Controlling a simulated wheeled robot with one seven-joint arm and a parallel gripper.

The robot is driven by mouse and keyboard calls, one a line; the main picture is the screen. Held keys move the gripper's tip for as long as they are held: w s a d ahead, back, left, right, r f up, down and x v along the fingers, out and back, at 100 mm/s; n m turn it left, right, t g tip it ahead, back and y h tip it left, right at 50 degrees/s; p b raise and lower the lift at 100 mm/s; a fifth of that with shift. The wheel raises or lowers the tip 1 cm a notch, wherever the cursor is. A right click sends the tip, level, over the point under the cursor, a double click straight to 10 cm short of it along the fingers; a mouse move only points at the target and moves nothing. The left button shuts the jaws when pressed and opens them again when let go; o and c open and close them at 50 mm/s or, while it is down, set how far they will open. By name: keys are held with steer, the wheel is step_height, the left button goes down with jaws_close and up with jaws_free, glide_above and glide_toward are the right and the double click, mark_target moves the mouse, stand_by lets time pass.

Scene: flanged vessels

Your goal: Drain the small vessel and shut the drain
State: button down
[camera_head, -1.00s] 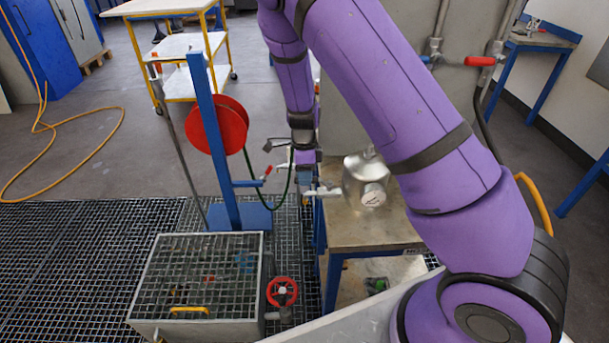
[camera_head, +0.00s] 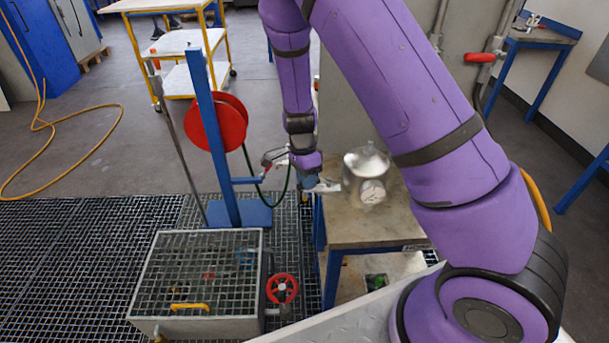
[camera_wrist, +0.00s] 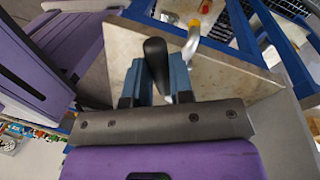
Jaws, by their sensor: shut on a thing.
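My gripper (camera_head: 311,184) is at the outer end of that pipe. In the wrist view, its blue fingers (camera_wrist: 157,80) are shut on a black lever handle (camera_wrist: 155,52). My gripper hides the valve body in the head view, and I cannot see any flow.
A grated metal box (camera_head: 196,279) with a red handwheel (camera_head: 282,289) stands at the lower left. A blue post (camera_head: 213,140) with a red hose reel (camera_head: 216,124) and green hose stands close left of my gripper.

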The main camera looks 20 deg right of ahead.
steer(key=s+d+n+t+h, duration=0.1)
steer(key=s+d+n, duration=0.3)
steer(key=n, duration=0.9)
steer(key=shift+s+d+t+h, duration=0.35)
steer(key=shift+s+h, duration=0.15)
steer(key=shift+s, duration=0.6)
steer(key=c, duration=1)
jaws_free()
step_height(320, 180, up, 11)
steer(key=a, duration=0.2)
steer(key=shift+w+f, duration=0.15)
steer(key=shift+w, duration=0.15)
